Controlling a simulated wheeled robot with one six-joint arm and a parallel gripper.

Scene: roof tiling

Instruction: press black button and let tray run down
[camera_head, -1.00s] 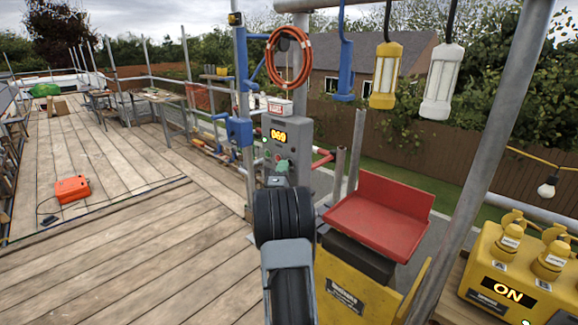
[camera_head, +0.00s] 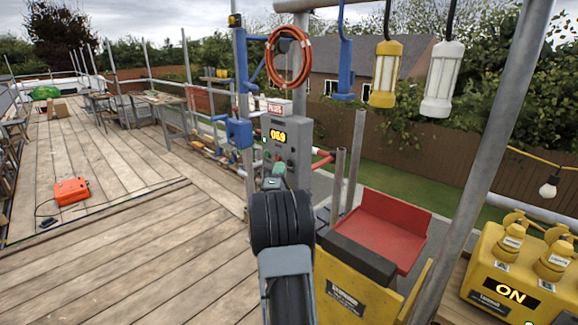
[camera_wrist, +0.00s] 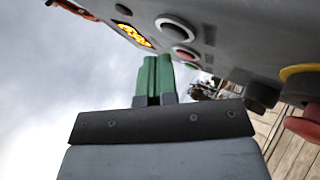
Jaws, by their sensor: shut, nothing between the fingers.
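The grey control box (camera_head: 295,140) stands on the rail post, its lit display reading about 059. The red tray (camera_head: 385,232) sits behind the yellow housing (camera_head: 350,285), right of my arm.
A red stop knob (camera_wrist: 303,122) with a yellow collar and a black knob (camera_wrist: 262,94) stick out of the box. A yellow power unit (camera_head: 515,270) reading ON is at right. Lamps (camera_head: 386,75) hang above. An orange case (camera_head: 71,191) lies on the open deck.

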